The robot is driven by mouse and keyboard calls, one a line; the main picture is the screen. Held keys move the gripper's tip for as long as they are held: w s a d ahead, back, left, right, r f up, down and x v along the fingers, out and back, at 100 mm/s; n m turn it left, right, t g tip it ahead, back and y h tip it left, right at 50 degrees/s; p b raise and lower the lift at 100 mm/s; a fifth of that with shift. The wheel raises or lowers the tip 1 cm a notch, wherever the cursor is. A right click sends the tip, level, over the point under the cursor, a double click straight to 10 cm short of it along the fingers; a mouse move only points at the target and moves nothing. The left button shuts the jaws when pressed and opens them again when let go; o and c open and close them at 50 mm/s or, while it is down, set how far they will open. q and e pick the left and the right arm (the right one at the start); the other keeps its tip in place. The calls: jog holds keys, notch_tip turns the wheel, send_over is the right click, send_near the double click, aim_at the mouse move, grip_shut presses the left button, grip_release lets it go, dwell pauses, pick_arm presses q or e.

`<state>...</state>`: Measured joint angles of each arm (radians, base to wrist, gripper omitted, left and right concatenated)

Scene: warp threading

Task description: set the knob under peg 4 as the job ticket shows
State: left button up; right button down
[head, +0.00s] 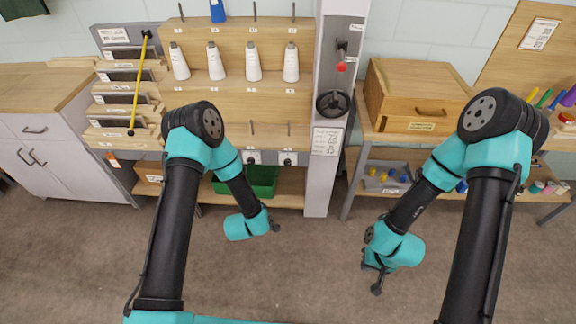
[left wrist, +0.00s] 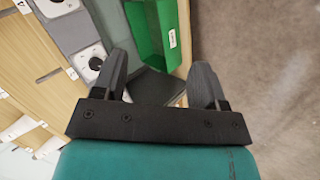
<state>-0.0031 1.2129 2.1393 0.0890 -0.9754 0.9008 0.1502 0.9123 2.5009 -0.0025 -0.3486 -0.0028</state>
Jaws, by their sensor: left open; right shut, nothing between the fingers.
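Two white-faced knobs show low on the wooden peg rack in the head view, a left knob (head: 252,157) and a right knob (head: 288,159). In the left wrist view a round knob (left wrist: 96,63) on a white dial sits on a grey panel, left of the fingers. Which peg it belongs to and its setting are too small to read. A printed sheet (head: 327,141) hangs on the grey post; its text is unreadable. My left gripper (left wrist: 160,72) is open and empty, apart from the knob. My right gripper (head: 376,275) is shut and empty, low over the floor.
A green bin (head: 262,180) stands on the shelf below the knobs. White thread cones (head: 253,62) stand on the rack. A handwheel (head: 333,103) juts from the post. A wooden box (head: 416,92) sits on the right bench. The floor in front is clear.

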aim_at(288, 164)
pick_arm(q)
jog(key=w+d+n+t+y, duration=0.2)
jog(key=w+d+n+t, duration=0.7)
jog(key=n, duration=0.4)
jog(key=shift+w+d+f+n+y, duration=0.15)
jog(key=shift+w+d+n+y, duration=0.15)
jog(key=shift+d+y, duration=0.15)
jog(key=w, duration=1.7)
jog(key=shift+w+a, duration=0.1)
jog(key=shift+w, duration=0.05)
jog(key=c, duration=0.9)
